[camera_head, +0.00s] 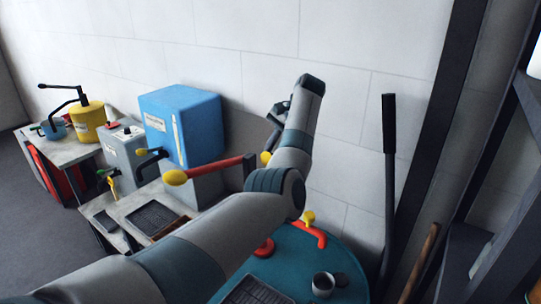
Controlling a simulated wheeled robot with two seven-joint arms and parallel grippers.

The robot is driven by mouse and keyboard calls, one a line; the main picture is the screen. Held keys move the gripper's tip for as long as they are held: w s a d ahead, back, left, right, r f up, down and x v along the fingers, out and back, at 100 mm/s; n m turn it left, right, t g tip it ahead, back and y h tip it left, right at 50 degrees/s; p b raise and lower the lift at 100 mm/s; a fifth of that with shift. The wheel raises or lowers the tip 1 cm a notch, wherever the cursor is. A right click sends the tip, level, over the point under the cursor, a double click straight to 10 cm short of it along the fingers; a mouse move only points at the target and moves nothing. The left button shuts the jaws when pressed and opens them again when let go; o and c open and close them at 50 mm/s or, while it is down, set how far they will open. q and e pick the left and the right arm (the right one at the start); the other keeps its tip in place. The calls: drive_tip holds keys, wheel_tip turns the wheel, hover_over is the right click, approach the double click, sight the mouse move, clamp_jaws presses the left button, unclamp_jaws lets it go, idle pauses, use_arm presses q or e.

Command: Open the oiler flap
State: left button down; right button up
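No part here can be told for certain as the oiler flap. A blue box (195,127) with a pale label on its front stands on a grey base in the middle left. A grey box (125,146) with a small red part on top stands to its left. My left arm comes in from the bottom left, bends at the elbow and rises in front of the wall. A dark part that seems to be my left gripper (277,114) shows at the arm's upper end, right of the blue box and apart from it. Its fingers are not clear. My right gripper is out of view.
A red lever (218,168) with a yellow knob sticks out below the blue box, close to my arm. A yellow pot (87,120) stands at far left. A round teal table (335,262) holds a cup (323,284). A tall black lever (389,180) stands right.

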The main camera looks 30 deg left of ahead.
use_arm(q)
drive_tip(key=shift+f, duration=0.15)
idle(0.3)
drive_tip(key=c, duration=2)
unclamp_jaws()
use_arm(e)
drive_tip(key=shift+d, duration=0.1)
